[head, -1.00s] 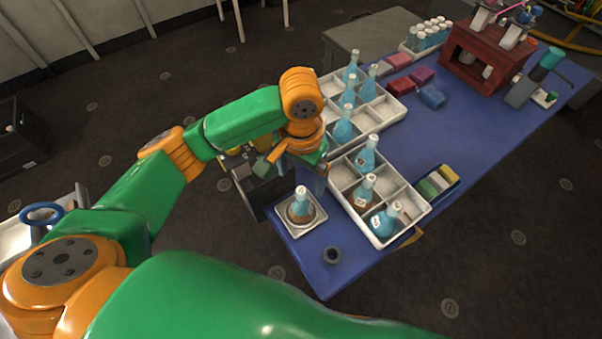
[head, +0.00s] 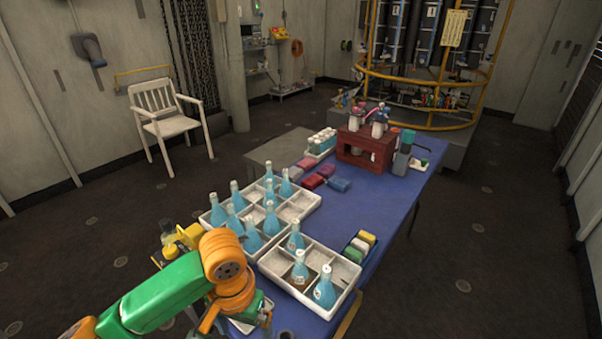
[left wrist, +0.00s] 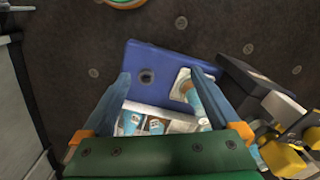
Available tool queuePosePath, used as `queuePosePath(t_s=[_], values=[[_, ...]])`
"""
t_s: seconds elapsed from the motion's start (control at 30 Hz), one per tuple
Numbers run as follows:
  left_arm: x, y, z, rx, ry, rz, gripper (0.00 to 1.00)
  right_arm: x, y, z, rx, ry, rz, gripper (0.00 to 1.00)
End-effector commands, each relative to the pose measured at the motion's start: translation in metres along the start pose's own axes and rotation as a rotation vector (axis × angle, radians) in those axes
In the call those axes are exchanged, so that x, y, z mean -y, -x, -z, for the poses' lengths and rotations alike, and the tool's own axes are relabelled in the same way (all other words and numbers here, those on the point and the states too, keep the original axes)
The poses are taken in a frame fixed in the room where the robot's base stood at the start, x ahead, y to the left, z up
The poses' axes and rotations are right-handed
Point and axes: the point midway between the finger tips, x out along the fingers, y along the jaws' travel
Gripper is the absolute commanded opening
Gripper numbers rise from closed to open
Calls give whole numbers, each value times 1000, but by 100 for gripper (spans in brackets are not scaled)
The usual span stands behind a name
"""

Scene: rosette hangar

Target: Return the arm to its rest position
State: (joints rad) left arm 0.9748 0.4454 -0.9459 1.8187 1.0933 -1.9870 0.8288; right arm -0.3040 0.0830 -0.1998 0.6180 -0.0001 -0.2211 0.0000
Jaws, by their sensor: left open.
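My left arm enters the head view at the lower left, with its orange wrist (head: 228,262) beside the near corner of the blue table. The gripper's fingers are mostly hidden or cut off there. In the left wrist view my left gripper (left wrist: 161,76) is open, its two blue-grey fingers spread wide with nothing held between them. Beyond them show the blue table top (left wrist: 150,57) and a flask (left wrist: 190,94) on a small white tray near the right finger. My right gripper is in neither view.
The blue table (head: 372,212) carries white divided trays (head: 313,252) of blue flasks, coloured blocks (head: 338,184), a dark red rack (head: 366,148) and sponges (head: 360,246). A black box (left wrist: 240,82) with yellow parts stands by the table. A white chair (head: 168,118) stands behind on open floor.

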Motion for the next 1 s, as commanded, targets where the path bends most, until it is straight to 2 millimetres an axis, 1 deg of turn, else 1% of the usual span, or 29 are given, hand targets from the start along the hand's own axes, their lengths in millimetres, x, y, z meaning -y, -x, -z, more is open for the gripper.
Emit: queuePosePath(t_s=[0.37,0.5,0.63,0.77,0.83,0.97,1.0], values=[[-38,-32,-9,-85,-100,-137,96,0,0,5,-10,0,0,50],[-54,-46,-15,-147,-122,-207,96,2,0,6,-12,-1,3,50],[-63,-59,-23,-217,-116,-257,96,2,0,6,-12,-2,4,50],[-61,-71,-34,-286,-78,-274,96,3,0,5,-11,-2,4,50],[-55,-78,-42,-316,-48,-261,96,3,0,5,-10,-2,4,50],[-34,-91,-64,-348,13,-201,96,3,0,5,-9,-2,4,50],[-26,-95,-72,-351,30,-173,96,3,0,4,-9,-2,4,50]])
